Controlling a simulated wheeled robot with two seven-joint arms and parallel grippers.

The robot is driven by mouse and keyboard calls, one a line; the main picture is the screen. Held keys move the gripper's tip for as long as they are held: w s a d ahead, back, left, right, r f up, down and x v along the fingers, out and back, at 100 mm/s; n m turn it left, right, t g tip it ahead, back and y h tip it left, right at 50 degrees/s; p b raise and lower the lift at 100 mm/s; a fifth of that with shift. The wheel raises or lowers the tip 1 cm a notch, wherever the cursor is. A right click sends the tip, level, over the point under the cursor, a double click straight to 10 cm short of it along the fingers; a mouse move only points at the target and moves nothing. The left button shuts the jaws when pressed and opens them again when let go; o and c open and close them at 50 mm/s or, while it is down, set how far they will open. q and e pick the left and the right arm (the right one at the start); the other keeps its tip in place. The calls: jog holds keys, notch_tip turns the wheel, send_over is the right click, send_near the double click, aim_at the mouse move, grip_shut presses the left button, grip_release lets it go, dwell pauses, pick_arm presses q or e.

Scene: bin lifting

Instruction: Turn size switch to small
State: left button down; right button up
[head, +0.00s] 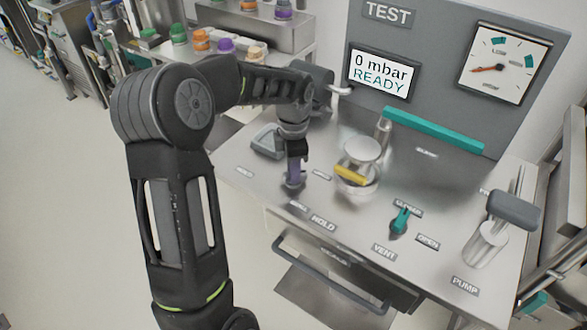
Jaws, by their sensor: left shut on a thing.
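The size switch (293,181) is a small purple knob on the left part of the steel bench top. In the head view my left gripper (295,165) comes down on it from above and is shut on it. The fingers hide part of the knob, and I cannot tell which way it points. My right gripper is not in view.
A steel cylinder with a yellow bar (350,175) stands right of the switch. A teal valve handle (400,219) and a grey pump handle (515,210) are further right. The display (381,75) reads 0 mbar READY. A drawer handle (325,275) is at the front.

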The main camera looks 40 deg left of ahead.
pick_arm(q)
jog(key=shift+m, duration=0.3)
jog(key=m+b, duration=0.1)
jog(key=m, duration=0.6)
jog(key=shift+m, duration=0.3)
jog(key=m, duration=0.4)
jog(key=shift+m+b, duration=0.3)
jog(key=shift+b, duration=0.1)
jog(key=m, duration=0.5)
jog(key=c, duration=1.2)
grip_release()
jog(key=shift+c, duration=0.2)
jog(key=shift+r, duration=0.15)
